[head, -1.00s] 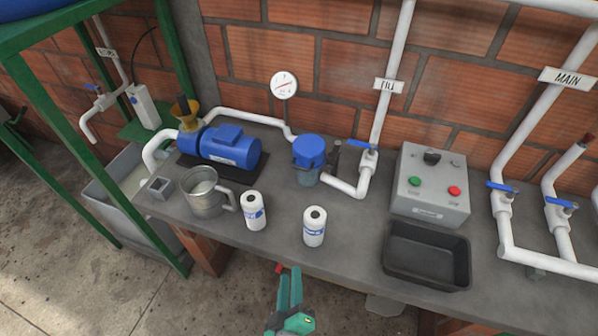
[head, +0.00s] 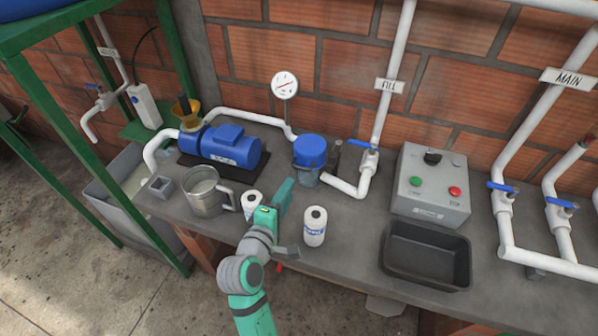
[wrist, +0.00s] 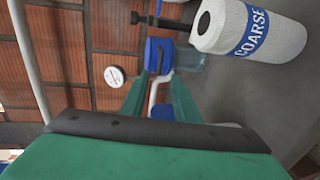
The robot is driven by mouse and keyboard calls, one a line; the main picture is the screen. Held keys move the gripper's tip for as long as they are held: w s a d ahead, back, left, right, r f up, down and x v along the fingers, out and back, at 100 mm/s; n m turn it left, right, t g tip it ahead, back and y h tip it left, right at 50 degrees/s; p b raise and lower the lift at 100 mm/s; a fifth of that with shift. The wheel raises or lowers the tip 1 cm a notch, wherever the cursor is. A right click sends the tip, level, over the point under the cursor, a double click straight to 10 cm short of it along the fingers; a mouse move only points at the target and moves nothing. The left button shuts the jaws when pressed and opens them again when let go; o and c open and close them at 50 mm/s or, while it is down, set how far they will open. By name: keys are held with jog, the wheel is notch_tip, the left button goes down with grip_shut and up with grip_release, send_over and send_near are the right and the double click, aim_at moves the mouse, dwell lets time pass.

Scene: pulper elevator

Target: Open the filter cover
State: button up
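The filter (head: 308,160) stands on the bench with a blue cover (head: 310,148) on top and a clear bowl below. In the wrist view its blue cover (wrist: 155,52) and clear bowl (wrist: 188,58) appear sideways, beyond my fingertips. My gripper (head: 285,190) is in front of the filter, between two white cartridges, and is apart from the cover. In the wrist view my gripper (wrist: 158,82) has its two green fingers spread with nothing between them. The cover looks seated on the bowl.
One white cartridge (head: 316,228) stands right of my arm, another (head: 250,204) is partly hidden behind it. A metal jug (head: 203,193), a blue pump (head: 230,148), a fill valve (head: 367,152), a control box (head: 432,185) and a black tray (head: 425,256) are also on the bench.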

aim_at(301, 169)
jog(key=x, duration=1)
jog(key=shift+d, duration=0.1)
grip_shut()
